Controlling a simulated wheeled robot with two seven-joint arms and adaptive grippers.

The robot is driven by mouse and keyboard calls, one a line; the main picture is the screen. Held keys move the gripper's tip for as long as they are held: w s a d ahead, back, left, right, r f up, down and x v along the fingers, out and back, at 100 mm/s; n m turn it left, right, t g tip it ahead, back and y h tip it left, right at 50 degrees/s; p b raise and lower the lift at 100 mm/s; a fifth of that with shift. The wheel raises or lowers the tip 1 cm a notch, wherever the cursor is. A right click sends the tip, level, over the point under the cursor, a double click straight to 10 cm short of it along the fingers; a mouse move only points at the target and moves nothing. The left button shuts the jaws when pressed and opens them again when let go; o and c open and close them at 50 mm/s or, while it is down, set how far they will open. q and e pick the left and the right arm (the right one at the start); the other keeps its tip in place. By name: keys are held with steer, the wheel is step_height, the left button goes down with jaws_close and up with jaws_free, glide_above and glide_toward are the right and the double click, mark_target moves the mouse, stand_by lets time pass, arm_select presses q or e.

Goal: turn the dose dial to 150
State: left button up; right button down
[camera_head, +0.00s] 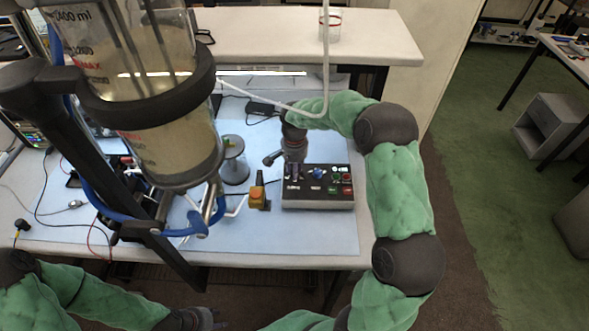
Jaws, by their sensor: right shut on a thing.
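The control box (318,198) stands on the blue mat at the right of the bench, with a blue knob, several coloured buttons and small displays. My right gripper (294,168) points down at the box's upper left and is shut on what seems to be the dose dial, which its fingers mostly hide. The dial's scale and reading are too small to make out. My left gripper (207,319) is low at the bottom edge, away from the bench top. Its finger opening is unclear.
A large clear cylinder (170,150) in a black clamp fills the upper left, close to the camera. A yellow switch (257,195) and a small grey-topped stand (234,165) are left of the box. Cables cross the left bench. The mat in front of the box is clear.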

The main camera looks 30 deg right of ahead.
stand_by(0.4)
steer(key=c, duration=1)
jaws_free()
step_height(320, 180, up, 12)
